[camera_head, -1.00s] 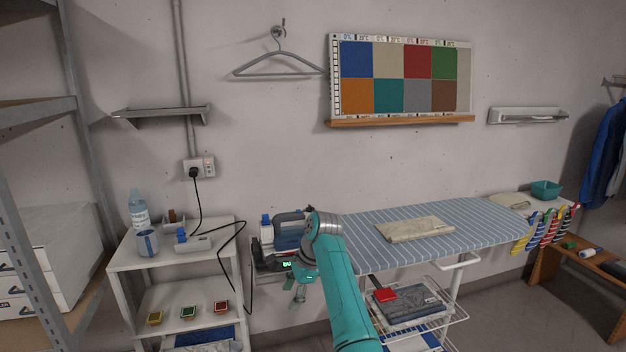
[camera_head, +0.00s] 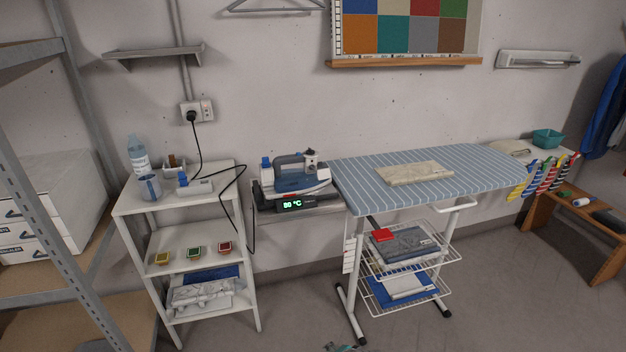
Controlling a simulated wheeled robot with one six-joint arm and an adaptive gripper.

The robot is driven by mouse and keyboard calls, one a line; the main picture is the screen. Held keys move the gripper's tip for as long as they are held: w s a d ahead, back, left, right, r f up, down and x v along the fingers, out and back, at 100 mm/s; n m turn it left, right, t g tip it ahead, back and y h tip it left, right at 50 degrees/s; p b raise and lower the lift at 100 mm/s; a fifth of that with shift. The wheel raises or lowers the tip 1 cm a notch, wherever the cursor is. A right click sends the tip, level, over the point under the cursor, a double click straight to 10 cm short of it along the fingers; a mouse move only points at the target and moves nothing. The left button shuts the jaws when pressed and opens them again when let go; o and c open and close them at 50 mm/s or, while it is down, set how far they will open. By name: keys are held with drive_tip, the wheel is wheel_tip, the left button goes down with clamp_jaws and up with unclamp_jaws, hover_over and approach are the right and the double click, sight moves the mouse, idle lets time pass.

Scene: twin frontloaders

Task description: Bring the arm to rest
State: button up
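The stand's display (camera_head: 291,205) is lit green and seems to read 80 °C. A folded beige cloth (camera_head: 414,174) lies on the board.
A white shelf cart (camera_head: 128,203) with a bottle (camera_head: 139,158) and a cup (camera_head: 150,187) stands left. A wire rack (camera_head: 446,248) with folded cloths hangs under the board. A wooden bench (camera_head: 545,222) stands right. The floor in front is open.

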drive_tip(key=s+d+r+n+t+h, duration=0.15)
drive_tip(key=s+d, duration=0.35)
drive_tip(key=s, duration=0.9)
drive_tip(key=s+d+n+t, duration=0.3)
drive_tip(key=s+d, duration=0.1)
drive_tip(key=s, duration=1)
drive_tip(key=s+d+r+n+t+h, duration=0.1)
drive_tip(key=s+r+n+t, duration=0.1)
drive_tip(key=s+r, duration=0.7)
drive_tip(key=s+d+r+n+t, duration=0.2)
drive_tip(key=s+r, duration=0.8)
drive_tip(key=r, duration=0.5)
drive_tip(key=shift+s+r+n+h, duration=0.2)
drive_tip(key=shift+n+h, duration=0.15)
drive_tip(key=shift+n, duration=0.4)
idle(0.5)
